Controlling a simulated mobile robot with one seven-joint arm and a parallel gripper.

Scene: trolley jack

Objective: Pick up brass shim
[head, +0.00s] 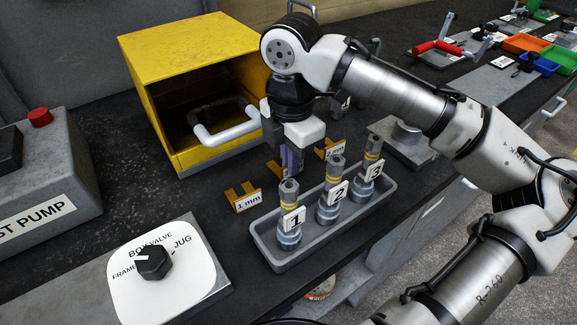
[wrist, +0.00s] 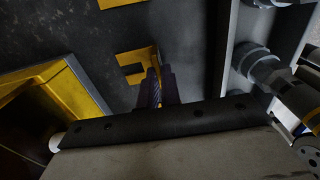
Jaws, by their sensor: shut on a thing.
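Several brass shims lie in a row on the dark bench. The shim tagged 1 mm (head: 243,198) is clear to see at the left. Another shim (head: 330,151) lies right of my gripper, partly hidden. My gripper (head: 291,162), with purple fingers, points down between them, behind the numbered posts. It is shut on a brass shim (wrist: 140,66), which shows as a yellow forked piece at the fingertips in the wrist view. In the head view the fingers and a post hide most of this shim. I cannot tell whether it is off the bench. Another shim (wrist: 120,3) shows at the wrist view's top edge.
A grey tray (head: 262,243) holding three numbered posts stands just in front of my gripper. An open yellow box (head: 190,45) with a white handle (head: 225,134) stands close behind-left. A valve-knob panel (head: 185,270) is at front left.

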